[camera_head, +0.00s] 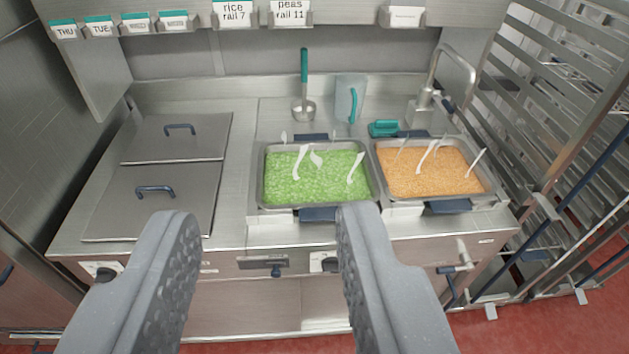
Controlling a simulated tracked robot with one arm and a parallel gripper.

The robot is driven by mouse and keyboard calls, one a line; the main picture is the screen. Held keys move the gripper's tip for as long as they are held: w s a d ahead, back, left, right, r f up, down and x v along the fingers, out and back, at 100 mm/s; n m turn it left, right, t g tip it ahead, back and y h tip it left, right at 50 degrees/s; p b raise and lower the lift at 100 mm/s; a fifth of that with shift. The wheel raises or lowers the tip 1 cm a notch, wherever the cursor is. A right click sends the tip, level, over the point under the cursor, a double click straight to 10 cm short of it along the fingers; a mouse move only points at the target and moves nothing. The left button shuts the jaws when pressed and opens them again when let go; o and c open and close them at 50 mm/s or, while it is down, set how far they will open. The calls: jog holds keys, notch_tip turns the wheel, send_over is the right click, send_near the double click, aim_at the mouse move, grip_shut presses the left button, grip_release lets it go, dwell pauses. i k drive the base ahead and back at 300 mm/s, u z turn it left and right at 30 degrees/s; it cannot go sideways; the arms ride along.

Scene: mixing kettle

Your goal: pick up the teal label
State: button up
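No single label stands out as the teal one. Several small labels with teal top bands sit in holders on the upper rail at the left: one reading THU (64,31), one reading TUE (101,27), and two with print too small to read, a third label (135,24) and a fourth label (174,21). A larger white card reading "rice rail 7" (234,14) also shows a teal edge at its top. My gripper (265,215) is open and empty, its two fingers wide apart in front of the counter, well below and apart from the labels.
Pans of green food (320,180) and orange food (425,180) hold several white utensils. Behind them are a teal-handled ladle (304,85), a jug (347,95), a teal block (384,128) and a tap (455,60). Lidded wells (150,205) lie left; a rack (560,120) stands right.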

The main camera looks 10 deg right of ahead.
aim_at(135, 22)
jog(key=u, duration=0.45)
jog(key=i, duration=1.75)
jog(key=u, duration=0.15)
